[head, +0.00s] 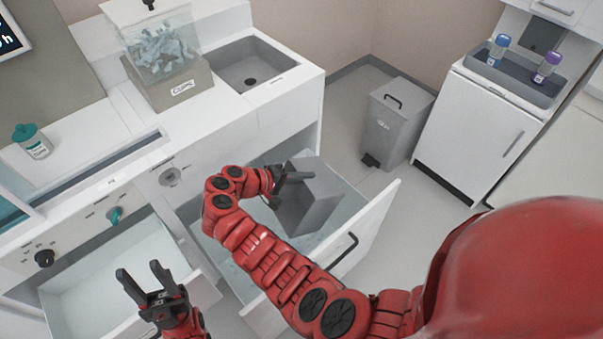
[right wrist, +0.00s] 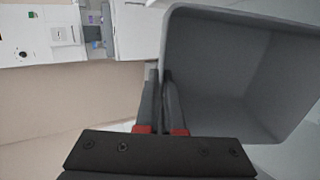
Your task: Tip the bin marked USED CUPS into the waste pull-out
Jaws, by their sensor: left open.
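A grey open-topped bin (head: 312,196) is tilted over the open pull-out (head: 372,226) below the counter. No mark on the bin shows from here. My right gripper (head: 292,177) is shut on the bin's rim. In the right wrist view, both fingers (right wrist: 166,100) pinch one wall of the bin (right wrist: 235,75); the part of its inside that shows looks bare. The bottom of the pull-out is partly hidden by my right arm and the bin. My left gripper (head: 145,279) is open and empty, over the left drawer.
The left drawer (head: 75,297) stands open. A clear-topped box (head: 182,84) of cups or similar items and a sink (head: 250,66) are on the counter. A grey pedal bin (head: 397,121) stands on the floor beside a white cabinet (head: 480,137). A teal-lidded jar (head: 32,141) is at left.

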